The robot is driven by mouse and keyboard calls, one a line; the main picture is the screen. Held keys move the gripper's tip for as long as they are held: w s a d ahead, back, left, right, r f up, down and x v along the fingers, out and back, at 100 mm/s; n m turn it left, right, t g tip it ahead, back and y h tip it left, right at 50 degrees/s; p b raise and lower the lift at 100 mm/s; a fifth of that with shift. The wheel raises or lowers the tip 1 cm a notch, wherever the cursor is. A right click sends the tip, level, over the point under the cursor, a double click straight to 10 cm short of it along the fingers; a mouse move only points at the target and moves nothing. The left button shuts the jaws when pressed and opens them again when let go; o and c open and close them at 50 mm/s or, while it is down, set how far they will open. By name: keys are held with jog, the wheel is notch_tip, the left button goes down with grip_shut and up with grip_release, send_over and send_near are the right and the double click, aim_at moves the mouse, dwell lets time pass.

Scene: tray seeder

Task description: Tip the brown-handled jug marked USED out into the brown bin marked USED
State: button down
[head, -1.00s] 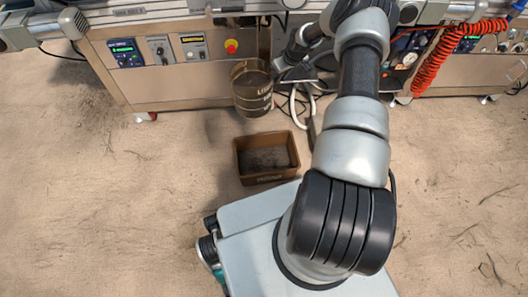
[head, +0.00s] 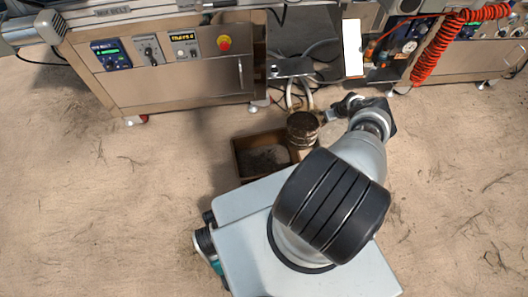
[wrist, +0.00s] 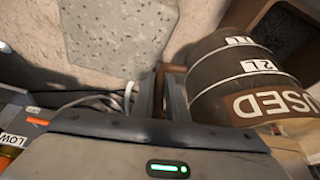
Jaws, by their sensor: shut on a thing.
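The dark brown jug (head: 303,133) hangs over the right rear part of the bin in the head view, roughly upright. Its USED label and litre marks show in the wrist view, where the jug body (wrist: 225,75) fills the right side. My gripper (wrist: 160,92) is shut on the jug's brown handle (wrist: 172,82); in the head view my gripper (head: 327,117) is right of the jug. The brown bin (head: 237,160) stands on the floor, its front partly hidden by my base. Greyish matter shows inside it. A dark bin corner (wrist: 255,14) shows at the wrist view's upper right.
A steel machine cabinet (head: 180,85) with a red stop button (head: 224,43) stands behind the bin. Pale hoses (head: 292,95) hang beside the jug. A red coiled hose (head: 432,55) hangs at right. The floor left of the bin is clear.

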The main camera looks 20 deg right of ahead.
jog(key=shift+s+d+f, duration=0.25)
jog(key=shift+s+f, duration=0.1)
jog(key=shift+s, duration=0.15)
